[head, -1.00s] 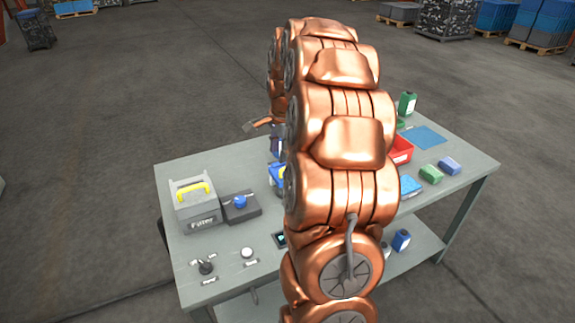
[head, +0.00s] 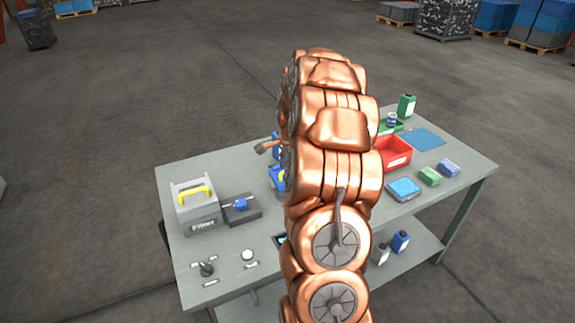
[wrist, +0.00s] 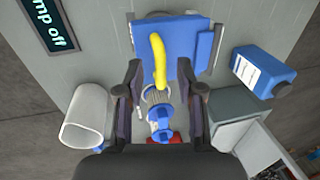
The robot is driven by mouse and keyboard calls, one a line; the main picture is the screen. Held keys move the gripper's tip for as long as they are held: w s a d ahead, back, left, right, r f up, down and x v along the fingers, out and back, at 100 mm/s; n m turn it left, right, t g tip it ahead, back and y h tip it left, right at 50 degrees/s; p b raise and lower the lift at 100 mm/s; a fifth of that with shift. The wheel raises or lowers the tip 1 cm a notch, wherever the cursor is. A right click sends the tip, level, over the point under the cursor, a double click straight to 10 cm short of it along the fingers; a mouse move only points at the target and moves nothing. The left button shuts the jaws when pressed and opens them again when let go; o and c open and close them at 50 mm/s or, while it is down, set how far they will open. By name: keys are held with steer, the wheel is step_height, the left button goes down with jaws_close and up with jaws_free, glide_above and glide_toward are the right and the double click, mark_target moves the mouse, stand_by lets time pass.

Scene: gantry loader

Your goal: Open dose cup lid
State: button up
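In the wrist view a blue panel (wrist: 178,65) carries a curved yellow handle (wrist: 158,62). Below the handle are a grey ribbed cylinder (wrist: 157,95) and a smaller blue part (wrist: 160,115). I cannot tell which part is the dose cup lid. My gripper (wrist: 160,75) is open, with one dark finger on each side of the yellow handle's lower end and no visible contact.
In the wrist view a white cup-like tube (wrist: 87,115) is at left and a blue labelled bottle (wrist: 262,72) at right. On the table (head: 330,150) stand a grey box with yellow handle (head: 197,208), a red bin (head: 396,153) and a blue box (head: 403,190). Open floor surrounds the table.

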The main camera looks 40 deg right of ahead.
steer(key=shift+c, duration=0.2)
jaws_close()
stand_by(0.6)
